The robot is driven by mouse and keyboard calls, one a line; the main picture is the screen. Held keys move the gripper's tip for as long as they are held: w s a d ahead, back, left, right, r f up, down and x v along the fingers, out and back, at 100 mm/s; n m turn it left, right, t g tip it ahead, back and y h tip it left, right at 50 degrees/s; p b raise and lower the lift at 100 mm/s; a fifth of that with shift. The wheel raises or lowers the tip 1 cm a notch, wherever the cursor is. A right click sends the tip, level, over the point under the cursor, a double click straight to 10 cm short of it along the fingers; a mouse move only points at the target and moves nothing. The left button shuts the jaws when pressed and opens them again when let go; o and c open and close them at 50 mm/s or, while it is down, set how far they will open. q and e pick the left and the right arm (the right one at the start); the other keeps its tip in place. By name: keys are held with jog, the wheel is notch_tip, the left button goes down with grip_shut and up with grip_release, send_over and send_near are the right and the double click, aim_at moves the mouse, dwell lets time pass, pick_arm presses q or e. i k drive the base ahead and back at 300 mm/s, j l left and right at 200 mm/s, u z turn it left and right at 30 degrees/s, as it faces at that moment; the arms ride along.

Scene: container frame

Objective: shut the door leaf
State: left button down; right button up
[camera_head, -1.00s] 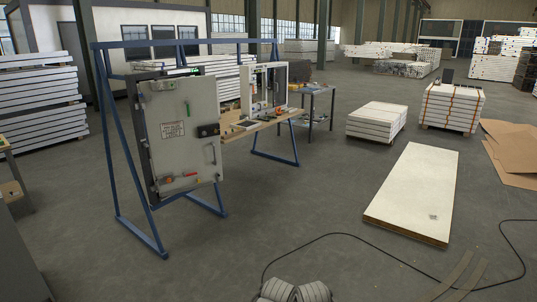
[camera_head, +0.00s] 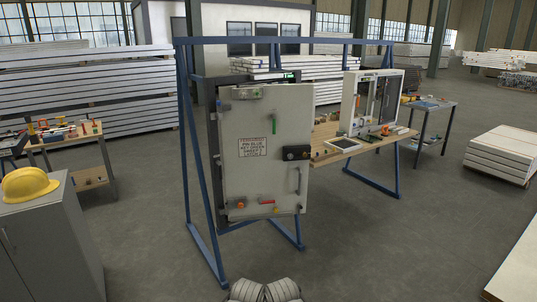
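The door leaf (camera_head: 266,180) is a pale grey panel hung in a dark frame (camera_head: 213,150) on a blue stand. It looks ajar, with its face turned towards me and its right edge standing out from the frame. It bears a printed sign (camera_head: 252,147), a black lock box (camera_head: 297,153), a vertical handle (camera_head: 298,181) on the right, and small green, red, orange and yellow parts.
The blue stand (camera_head: 187,160) has legs splayed on the floor. A workbench (camera_head: 345,150) with a white window frame (camera_head: 372,100) adjoins it on the right. A grey cabinet (camera_head: 50,240) with a yellow helmet (camera_head: 28,184) stands at left. The floor before the door is clear.

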aim_at(257, 164)
jog(key=i+j+z, duration=0.2)
jog(key=i, duration=0.25)
jog(key=i+z, duration=0.2)
jog(key=i, duration=0.3)
jog(key=i+j+z, duration=0.2)
jog(key=i+z, duration=0.2)
jog(key=i+j+z, duration=0.25)
jog(key=z, duration=0.15)
jog(key=i+j+z, duration=0.25)
jog(key=j+z, duration=0.15)
jog(key=i+j+z, duration=0.1)
jog(key=j, duration=0.2)
jog(key=i+j+z, duration=0.1)
jog(key=j, duration=0.25)
jog(key=i, duration=0.05)
